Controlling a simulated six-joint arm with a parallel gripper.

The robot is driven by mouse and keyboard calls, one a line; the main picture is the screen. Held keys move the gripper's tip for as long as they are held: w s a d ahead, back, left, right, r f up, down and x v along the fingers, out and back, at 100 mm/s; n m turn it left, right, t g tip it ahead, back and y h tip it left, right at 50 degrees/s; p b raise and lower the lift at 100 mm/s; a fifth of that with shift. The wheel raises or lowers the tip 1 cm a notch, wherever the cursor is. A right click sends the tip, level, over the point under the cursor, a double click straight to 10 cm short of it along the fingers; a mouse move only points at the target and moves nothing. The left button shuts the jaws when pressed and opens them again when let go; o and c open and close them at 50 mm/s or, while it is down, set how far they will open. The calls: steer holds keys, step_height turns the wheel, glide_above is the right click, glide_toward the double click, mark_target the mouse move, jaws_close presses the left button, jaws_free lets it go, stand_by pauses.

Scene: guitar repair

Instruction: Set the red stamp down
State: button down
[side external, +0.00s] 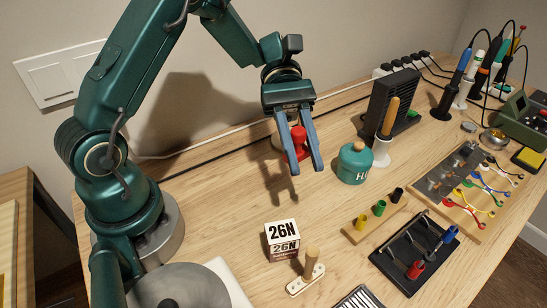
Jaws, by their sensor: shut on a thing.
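The red stamp (299,136) is between the two blue fingers of my gripper (305,168), near the back middle of the wooden table. My gripper points down and is shut on the stamp. The fingers hide part of the stamp's sides. A shadow falls on the table just below and in front of it. I cannot tell from this view whether the stamp's base touches the table.
A teal jar (354,165) stands close to the right of my gripper. A black box-shaped device (391,100) stands behind it. A white block marked 26N (282,239) and a wood-handled stamp (311,263) are in front. The wood between (245,190) is clear.

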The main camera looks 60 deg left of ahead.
mark_target(318, 198)
steer(key=w+a+r+n+t+h, duration=0.1)
steer(key=w+r+n+t, duration=0.25)
steer(key=w, duration=0.25)
steer(key=shift+t, duration=0.25)
step_height(318, 198, down, 16)
steer(key=shift+r, duration=0.2)
steer(key=c, duration=0.7)
jaws_free()
steer(key=shift+r, duration=0.1)
steer(key=v, duration=0.7)
steer(key=shift+a+r, duration=0.1)
steer(key=shift+a, duration=0.1)
